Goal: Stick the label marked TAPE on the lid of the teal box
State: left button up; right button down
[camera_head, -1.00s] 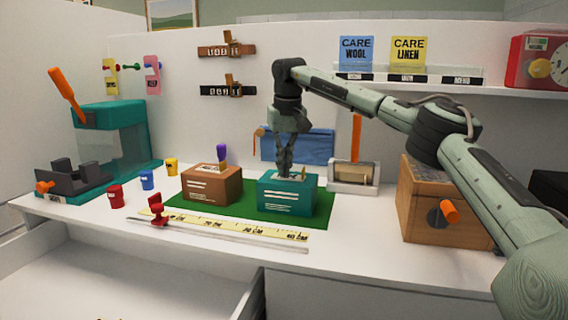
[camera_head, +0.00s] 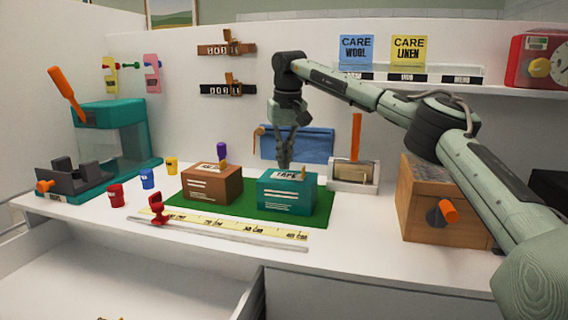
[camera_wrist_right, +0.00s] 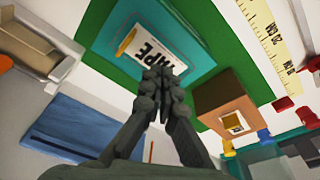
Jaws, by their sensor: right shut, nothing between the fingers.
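The teal box (camera_head: 287,194) stands on the green mat (camera_head: 245,208). A white label marked TAPE (camera_head: 288,175) lies on its lid; the word also reads on the label in the right wrist view (camera_wrist_right: 156,52). The label sits inside the lid's edges there, with a small orange-yellow mark on it. My right gripper (camera_head: 284,166) is just above the lid, pointing down, fingers shut and empty. In the wrist view its fingertips (camera_wrist_right: 165,78) overlap the label's near edge; I cannot tell any small gap. My left gripper is not in view.
A brown box (camera_head: 212,186) with its own label and a purple-handled tool stands left of the teal box. A yellow ruler (camera_head: 250,229) lies in front. A white holder (camera_head: 352,178) and a wooden box (camera_head: 425,205) stand to the right. Small coloured pots are left.

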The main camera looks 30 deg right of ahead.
jog(key=shift+r, duration=2.55)
